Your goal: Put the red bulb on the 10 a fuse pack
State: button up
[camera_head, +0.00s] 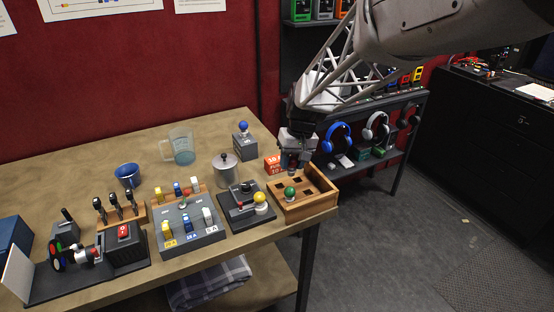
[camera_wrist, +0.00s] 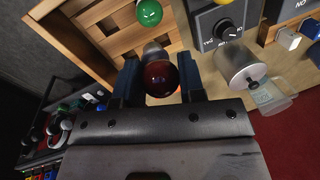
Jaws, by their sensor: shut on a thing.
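My gripper (camera_head: 291,163) is above the back edge of the wooden tray, close to the right side of the fuse pack. In the wrist view, my gripper (camera_wrist: 160,80) is shut on the dark red bulb (camera_wrist: 158,78), with a blue-edged finger on each side of it. I cannot make out the bulb in the head view. The 10 A fuse pack (camera_head: 272,165) is a small red-orange box with white print on the table behind the tray. Only a sliver of orange shows behind the bulb in the wrist view.
The wooden tray (camera_head: 309,210) has square holes and holds a green bulb (camera_head: 290,192). A dark dial box with a yellow bulb (camera_head: 260,198) stands left of it. A metal canister (camera_head: 227,171) and a blue-topped box (camera_head: 244,145) stand near the pack.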

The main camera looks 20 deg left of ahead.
jog(key=shift+s+a, duration=0.3)
jog(key=shift+a, duration=0.2)
jog(key=shift+w, duration=0.1)
send_near(273, 159)
jog(key=shift+s+a+f, duration=0.2)
jog(key=shift+s+f, duration=0.1)
jog(key=shift+s, duration=0.25)
dwell(0.6)
jog(key=shift+w+a, duration=0.2)
jog(key=shift+w, duration=0.05)
jog(key=shift+w+f, duration=0.1)
jog(key=shift+f, duration=1.7)
jog(key=shift+f, duration=0.15)
jog(key=o, duration=0.9)
